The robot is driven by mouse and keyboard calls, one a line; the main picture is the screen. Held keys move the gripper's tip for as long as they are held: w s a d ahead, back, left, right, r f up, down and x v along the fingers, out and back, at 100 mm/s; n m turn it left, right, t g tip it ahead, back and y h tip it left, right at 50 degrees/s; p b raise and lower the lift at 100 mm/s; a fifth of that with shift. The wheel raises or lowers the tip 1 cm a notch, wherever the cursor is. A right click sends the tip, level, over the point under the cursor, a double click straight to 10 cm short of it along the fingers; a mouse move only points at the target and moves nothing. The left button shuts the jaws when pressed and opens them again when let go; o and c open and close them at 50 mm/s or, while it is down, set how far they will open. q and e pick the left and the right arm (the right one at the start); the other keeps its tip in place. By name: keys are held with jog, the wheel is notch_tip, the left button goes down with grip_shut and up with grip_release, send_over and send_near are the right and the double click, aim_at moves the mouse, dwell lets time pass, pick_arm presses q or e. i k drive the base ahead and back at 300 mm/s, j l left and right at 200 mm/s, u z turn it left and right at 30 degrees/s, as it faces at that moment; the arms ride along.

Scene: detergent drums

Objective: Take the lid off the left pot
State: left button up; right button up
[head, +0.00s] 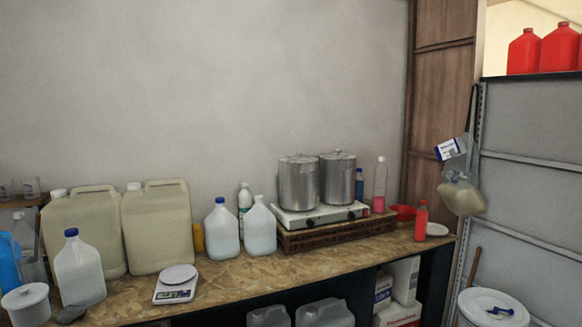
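Two tall silver metal pots stand side by side on a white two-burner hot plate (322,217) towards the right of the worktop. The left pot (299,187) is slightly nearer to me and has a flat metal lid (298,157) on top. The right pot (338,182) also has its lid (338,154) on. The hot plate rests on a brown slatted crate (337,233). Neither of my grippers is in the head view.
The chipboard worktop (235,277) also bears large beige canisters (157,229), white jugs with blue caps (222,230), and a kitchen scale (176,285). A red bottle (421,221) and a red bowl (403,212) stand right of the pots. A lidded white bucket (490,310) is at lower right.

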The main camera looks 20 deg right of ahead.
aim_at(297, 159)
jog(key=i+l+u, duration=0.1)
jog(key=l+u, duration=0.3)
jog(key=i+l+u, duration=0.1)
jog(key=l+u, duration=0.15)
jog(key=u, duration=0.2)
jog(key=l+u, duration=0.35)
jog(key=l, duration=1.25)
jog(key=k+l+u, duration=0.1)
jog(key=l, duration=0.45)
